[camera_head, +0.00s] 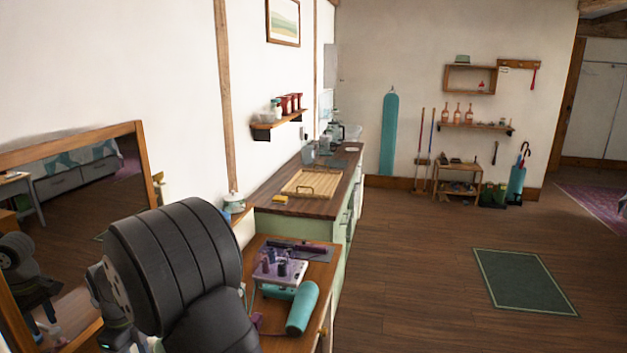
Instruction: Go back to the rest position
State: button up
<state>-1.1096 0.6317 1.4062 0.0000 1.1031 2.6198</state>
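My arm (175,270) fills the lower left foreground as large black, ribbed links, with a grey joint at its left side. I cannot make out my gripper or its fingertips in this view. The arm hides part of the small wooden table (318,284) and the lower part of the mirror. I see nothing held.
Near the arm, the table carries a pale box with bottles (279,268) and a teal cylinder (302,308). A wood-framed mirror (75,190) leans at left. A counter (268,199) with a wooden tray stands behind. The floor (400,270) at right is mostly clear.

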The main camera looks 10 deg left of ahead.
jog(key=shift+w+a+n, duration=0.1)
jog(key=shift+w+n, duration=0.3)
jog(key=shift+n, duration=0.8)
notch_tip(320, 180, up, 17)
jog(key=n, duration=3.3)
jog(key=shift+n, duration=0.3)
jog(key=f, duration=1.1)
jog(key=s+f, duration=0.1)
jog(key=f, duration=0.5)
jog(key=shift+c, duration=0.4)
